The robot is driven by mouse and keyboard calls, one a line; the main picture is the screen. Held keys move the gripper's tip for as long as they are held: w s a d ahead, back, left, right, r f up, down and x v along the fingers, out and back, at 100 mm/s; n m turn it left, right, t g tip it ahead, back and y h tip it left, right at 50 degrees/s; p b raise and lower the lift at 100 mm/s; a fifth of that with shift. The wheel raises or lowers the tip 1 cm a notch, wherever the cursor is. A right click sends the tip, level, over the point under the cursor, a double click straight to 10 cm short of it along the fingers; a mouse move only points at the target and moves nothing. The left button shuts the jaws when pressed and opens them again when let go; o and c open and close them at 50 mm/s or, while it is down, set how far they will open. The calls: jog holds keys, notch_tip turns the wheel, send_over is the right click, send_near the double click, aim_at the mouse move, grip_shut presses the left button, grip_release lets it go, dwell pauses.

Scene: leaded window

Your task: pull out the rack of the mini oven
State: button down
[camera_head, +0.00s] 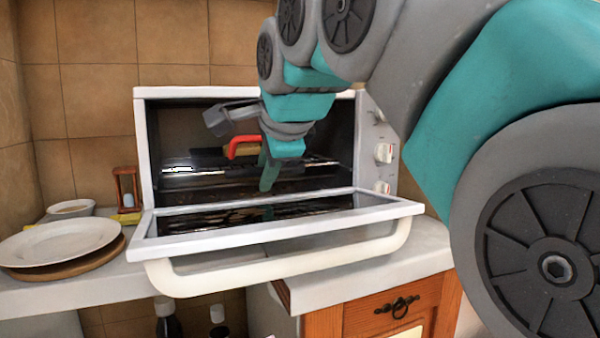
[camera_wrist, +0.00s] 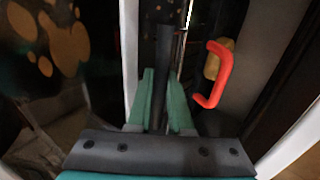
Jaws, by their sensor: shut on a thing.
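The mini oven (camera_head: 144,150) is a white box on the counter, with its glass door (camera_head: 280,232) folded down open at the front. The rack (camera_head: 192,170) shows as shiny metal bars across the dark inside, partly hidden behind my arm. My gripper (camera_head: 268,178) reaches down into the oven mouth at the rack's front edge, above the open door. In the wrist view my two teal fingers (camera_wrist: 160,118) are close together on a narrow dark strip, with a thin shiny bar (camera_wrist: 184,45) just beside it. The gripped spot itself is hard to make out.
A red hooked piece with a tan part (camera_head: 242,147) is beside my gripper; it also shows in the wrist view (camera_wrist: 222,75). White plates (camera_head: 60,242), a small bowl (camera_head: 70,208) and an hourglass (camera_head: 127,188) stand left of the oven. Knobs (camera_head: 384,153) line its right side.

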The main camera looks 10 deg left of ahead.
aim_at(275, 201)
jog(key=shift+s+d+b, duration=0.2)
jog(key=shift+s+d, duration=0.3)
jog(key=shift+s, duration=0.3)
jog(key=shift+s+d+b, duration=0.15)
jog(key=shift+s+d, duration=0.3)
jog(key=shift+s, duration=0.3)
jog(key=shift+s+d, duration=0.25)
jog(key=shift+s, duration=0.15)
jog(key=shift+s+d+r+b, duration=0.1)
jog(key=shift+s+d, duration=0.25)
jog(key=shift+s, duration=0.2)
jog(key=shift+s+d+f+b, duration=0.15)
jog(key=shift+s+d, duration=0.2)
jog(key=shift+s, duration=0.25)
jog(key=shift+s+d+r+b, duration=0.15)
jog(key=shift+s+d, duration=0.2)
jog(key=shift+s, duration=0.2)
